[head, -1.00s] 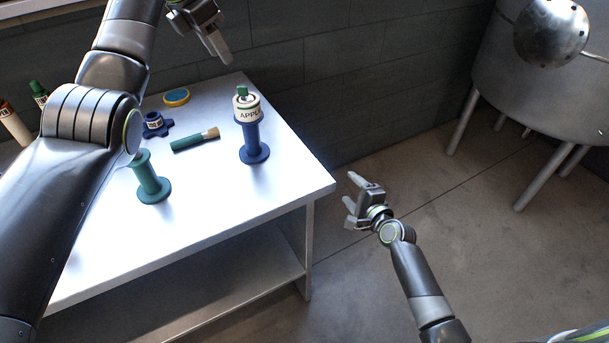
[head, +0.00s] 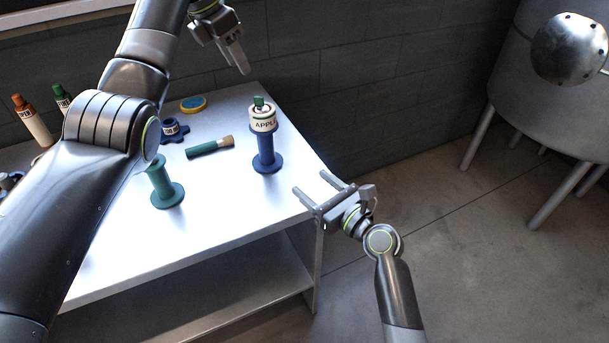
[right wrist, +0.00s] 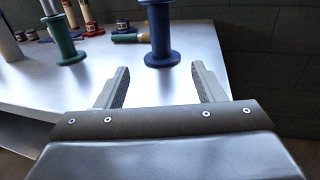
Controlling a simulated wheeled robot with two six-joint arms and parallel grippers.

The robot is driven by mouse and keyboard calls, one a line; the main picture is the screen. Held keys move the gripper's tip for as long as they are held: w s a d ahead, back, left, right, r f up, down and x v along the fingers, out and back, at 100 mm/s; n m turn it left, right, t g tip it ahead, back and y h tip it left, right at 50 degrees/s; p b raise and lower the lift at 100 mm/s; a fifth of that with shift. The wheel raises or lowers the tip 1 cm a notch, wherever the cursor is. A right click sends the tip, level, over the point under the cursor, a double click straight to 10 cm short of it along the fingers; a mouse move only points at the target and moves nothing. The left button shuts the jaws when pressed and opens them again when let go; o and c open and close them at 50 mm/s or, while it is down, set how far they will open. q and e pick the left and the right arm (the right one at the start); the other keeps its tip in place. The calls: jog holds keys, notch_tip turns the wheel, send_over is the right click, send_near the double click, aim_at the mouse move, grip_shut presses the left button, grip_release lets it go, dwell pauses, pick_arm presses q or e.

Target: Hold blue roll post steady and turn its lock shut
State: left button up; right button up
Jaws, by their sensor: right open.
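The blue roll post (head: 266,155) stands upright near the table's right edge, with a white labelled roll (head: 263,120) on it and a green lock (head: 259,103) on top. In the right wrist view the post's blue base (right wrist: 162,58) shows ahead between the fingers; its top is cut off. My right gripper (head: 314,186) is open and empty at the table's right front corner, apart from the post. My left gripper (head: 243,66) is raised above the back of the table, up and left of the post; whether its fingers are apart is unclear.
A green post (head: 165,188) stands to the left on the table (head: 230,225). A metal tank stands at right.

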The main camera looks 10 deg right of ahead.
aim_at(271, 149)
jog(key=x, duration=1.7)
jog(key=shift+w, duration=0.1)
grip_shut()
dwell(0.9)
